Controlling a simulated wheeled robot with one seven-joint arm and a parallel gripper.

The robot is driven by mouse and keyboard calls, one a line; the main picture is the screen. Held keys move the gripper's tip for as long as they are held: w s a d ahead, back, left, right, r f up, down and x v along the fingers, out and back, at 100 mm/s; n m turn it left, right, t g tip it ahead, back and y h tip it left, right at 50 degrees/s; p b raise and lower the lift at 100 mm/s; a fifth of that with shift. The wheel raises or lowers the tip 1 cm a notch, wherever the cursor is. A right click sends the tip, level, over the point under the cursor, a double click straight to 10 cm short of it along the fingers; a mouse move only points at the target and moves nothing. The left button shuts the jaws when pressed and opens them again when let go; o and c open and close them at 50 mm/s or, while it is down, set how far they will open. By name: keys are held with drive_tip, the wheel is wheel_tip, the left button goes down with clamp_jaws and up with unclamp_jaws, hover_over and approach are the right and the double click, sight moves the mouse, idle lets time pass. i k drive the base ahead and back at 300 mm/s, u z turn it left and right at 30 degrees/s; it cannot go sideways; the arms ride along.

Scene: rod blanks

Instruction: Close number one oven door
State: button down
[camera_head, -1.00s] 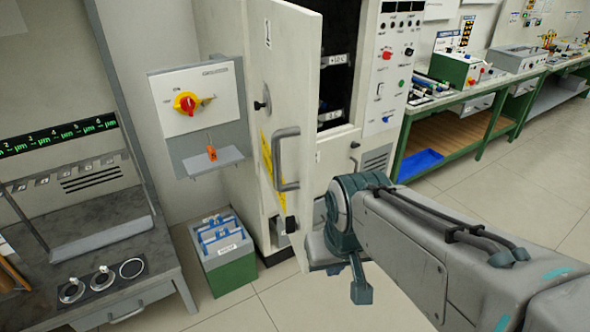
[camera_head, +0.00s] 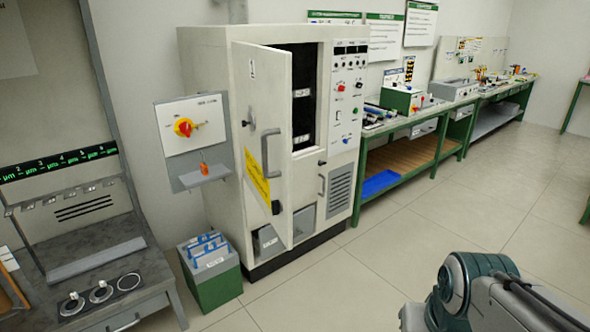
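The oven is a tall off-white cabinet (camera_head: 208,100) with a control panel to the right of its opening. Its door (camera_head: 265,100) is hinged on the left and stands ajar, swung out toward me, with the dark interior (camera_head: 303,85) showing to its right. The door carries a grey bar handle (camera_head: 270,152), a round knob, a yellow label and a dark latch near the bottom. My arm is at the lower right, well apart from the door. My gripper is out of view.
A wall switch box (camera_head: 190,130) with a red-yellow knob is left of the oven. A green box with blue-handled items (camera_head: 212,280) stands on the floor. A grey bench (camera_head: 110,290) is at left, green workbenches (camera_head: 405,135) at right. The floor before the oven is clear.

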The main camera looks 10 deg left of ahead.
sight(263, 75)
drive_tip(key=u, duration=0.6)
drive_tip(key=i, duration=0.9)
drive_tip(key=u, duration=0.4)
